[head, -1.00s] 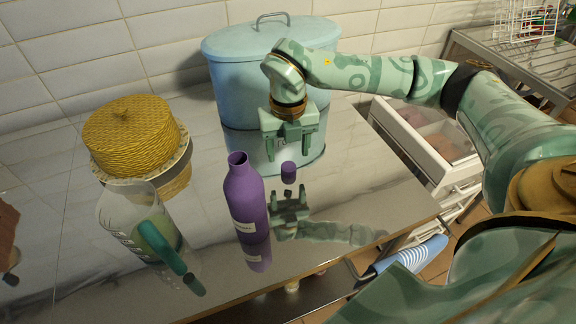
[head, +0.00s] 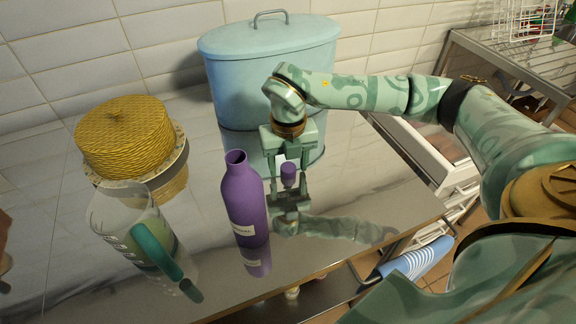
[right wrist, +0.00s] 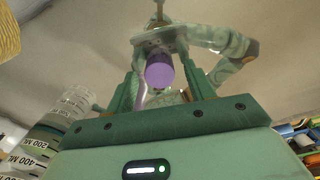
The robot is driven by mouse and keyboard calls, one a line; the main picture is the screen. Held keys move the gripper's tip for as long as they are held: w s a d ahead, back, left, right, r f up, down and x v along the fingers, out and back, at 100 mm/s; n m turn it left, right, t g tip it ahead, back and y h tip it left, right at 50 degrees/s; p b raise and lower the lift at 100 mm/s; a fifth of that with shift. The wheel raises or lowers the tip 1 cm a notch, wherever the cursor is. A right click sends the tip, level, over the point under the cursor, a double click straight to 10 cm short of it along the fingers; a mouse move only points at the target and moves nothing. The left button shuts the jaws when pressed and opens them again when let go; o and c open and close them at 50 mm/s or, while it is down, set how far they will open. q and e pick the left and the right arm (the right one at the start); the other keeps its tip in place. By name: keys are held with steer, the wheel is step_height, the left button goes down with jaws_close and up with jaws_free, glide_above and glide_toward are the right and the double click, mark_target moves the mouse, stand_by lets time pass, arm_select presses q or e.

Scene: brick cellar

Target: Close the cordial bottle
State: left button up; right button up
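The purple cordial bottle (head: 244,202) stands upright and uncapped on the shiny counter in the head view, its dark mouth showing. My left gripper is not in view.
A clear jug (head: 133,235) with a teal handle stands left of the bottle. A yellow woven-topped container (head: 125,138) is behind it. A large pale blue lidded bin (head: 268,68) stands at the back. White drawers (head: 440,160) stand beyond the counter's right edge.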

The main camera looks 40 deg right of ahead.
mark_target(288, 167)
steer(key=c, duration=0.8)
steer(key=shift+r, duration=0.1)
step_height(288, 167, up, 10)
steer(key=p, duration=0.3)
